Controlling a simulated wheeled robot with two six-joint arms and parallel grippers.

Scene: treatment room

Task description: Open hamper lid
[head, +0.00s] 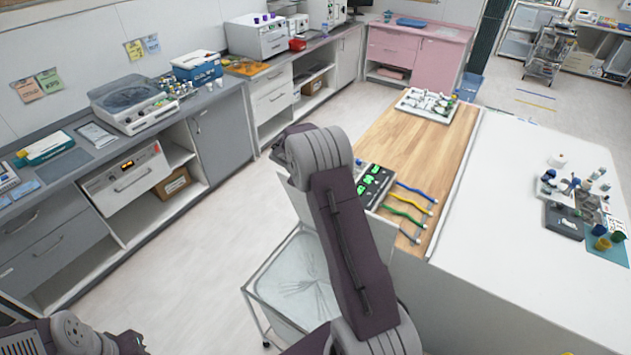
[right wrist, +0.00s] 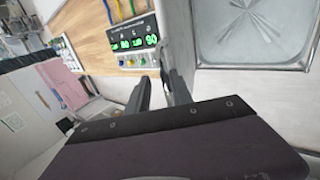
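The hamper (head: 252,289) looks like a low wheeled frame on the floor in front of the island, partly hidden by my right arm. Its pale grey top (head: 292,272) lies level inside the rim and shows crease-like lines. In the right wrist view a grey square top with a raised rim (right wrist: 252,28), apparently the same one, is at the upper right. My right gripper (right wrist: 158,84) is open and empty, its fingers apart, left of that top. In the head view the gripper is hidden by its arm. My left arm shows at the bottom left; its gripper is out of view.
The island has a wooden top (head: 388,135) with a monitor (head: 374,182) and coloured cables (head: 412,205) near its front edge, close to my right arm. The white section (head: 520,200) holds instruments. Grey cabinets (head: 222,130) line the left wall. Floor (head: 190,250) between is clear.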

